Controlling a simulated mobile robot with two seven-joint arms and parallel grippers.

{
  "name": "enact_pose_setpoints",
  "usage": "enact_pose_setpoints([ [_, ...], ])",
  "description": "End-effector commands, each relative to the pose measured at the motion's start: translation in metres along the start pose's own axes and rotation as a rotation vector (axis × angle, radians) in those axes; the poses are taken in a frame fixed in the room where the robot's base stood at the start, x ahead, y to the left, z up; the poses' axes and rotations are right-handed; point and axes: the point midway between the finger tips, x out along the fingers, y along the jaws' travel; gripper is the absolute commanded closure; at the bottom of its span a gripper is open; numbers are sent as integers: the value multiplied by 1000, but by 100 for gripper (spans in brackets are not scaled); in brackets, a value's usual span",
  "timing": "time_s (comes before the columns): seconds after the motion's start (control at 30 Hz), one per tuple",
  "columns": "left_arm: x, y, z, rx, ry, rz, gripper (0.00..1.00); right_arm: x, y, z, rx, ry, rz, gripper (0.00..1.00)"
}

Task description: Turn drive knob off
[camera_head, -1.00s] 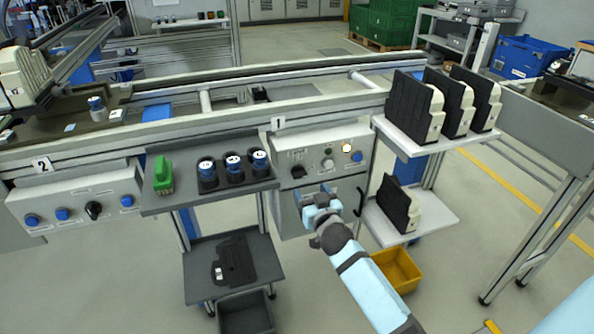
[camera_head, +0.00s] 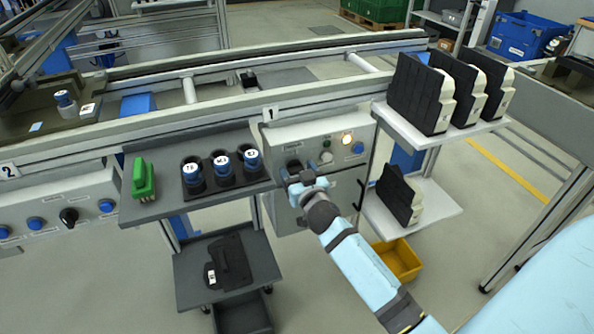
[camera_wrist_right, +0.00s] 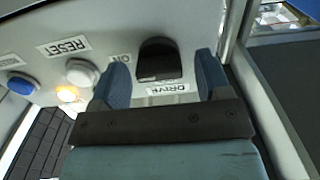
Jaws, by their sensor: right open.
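The drive knob is a black rotary knob (camera_wrist_right: 160,60) on the light grey control panel (camera_head: 340,132) of station 1. In the right wrist view it sits beside the upside-down labels DRIVE and ON. My right gripper (camera_wrist_right: 161,80) is open, with one blue finger on each side of the knob. I cannot tell whether the fingers touch it. In the head view the right gripper (camera_head: 303,180) is in front of the panel's left part and partly covers the knob. My left gripper is not in view.
The panel also has a white reset button (camera_wrist_right: 82,72), a blue button (camera_wrist_right: 21,83) and a lit lamp (camera_head: 347,139). A grey shelf (camera_head: 150,209) with a green object and blue-topped cylinders is left. Shelves with black-and-cream parts (camera_head: 420,95) are right.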

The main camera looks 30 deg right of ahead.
Motion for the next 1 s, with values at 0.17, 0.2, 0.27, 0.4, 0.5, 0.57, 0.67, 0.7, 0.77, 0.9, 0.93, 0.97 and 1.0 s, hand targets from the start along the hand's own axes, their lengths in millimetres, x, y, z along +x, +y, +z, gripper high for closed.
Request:
enact_pose_setpoints([
  [0.17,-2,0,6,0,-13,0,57,0,0,0,0,0,0,55],
  [0.2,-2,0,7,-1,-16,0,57,0,0,0,0,0,0,64],
  [0.27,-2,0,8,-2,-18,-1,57,0,0,0,0,0,0,78],
  [0.4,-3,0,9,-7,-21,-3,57,0,0,0,-1,0,0,79],
  [0.5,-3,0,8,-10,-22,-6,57,0,0,0,-11,0,0,79],
  [0.57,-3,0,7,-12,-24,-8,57,0,0,-1,-24,0,0,79],
  [0.67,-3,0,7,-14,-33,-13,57,0,0,-1,-58,0,1,79],
  [0.7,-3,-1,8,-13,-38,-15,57,0,0,-1,-77,0,1,79],
  [0.77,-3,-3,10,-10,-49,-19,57,0,0,-2,-112,0,2,79],
  [0.9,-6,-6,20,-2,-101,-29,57,0,0,-2,-216,0,1,79],
  [0.93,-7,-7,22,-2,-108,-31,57,0,0,-2,-242,0,1,79],
  [0.97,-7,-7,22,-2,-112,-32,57,0,-1,-2,-270,-1,1,79],
  [1.0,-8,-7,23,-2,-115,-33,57,0,-1,-2,-307,-1,1,79],
])
